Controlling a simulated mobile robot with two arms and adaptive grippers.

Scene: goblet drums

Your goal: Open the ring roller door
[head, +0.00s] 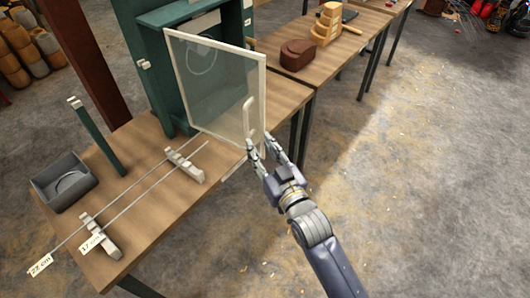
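The ring roller is a dark green cabinet (155,62) on the wooden table. Its door (215,85) is a see-through panel with a pale frame, standing swung out at an angle from the cabinet. A pale upright handle (248,118) is on the door near its free edge. My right gripper (263,140) is at the lower free corner of the door, just below the handle. Its fingers are spread apart, one on each side of the door's edge; whether they touch it is unclear. A ring shape (201,58) shows through the panel. My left gripper is out of view.
On the table (145,150) are two long rods on pale supports (185,166), a grey bin (65,182) and a green post (97,137). A second table (335,50) behind carries wooden blocks. The floor at right is clear.

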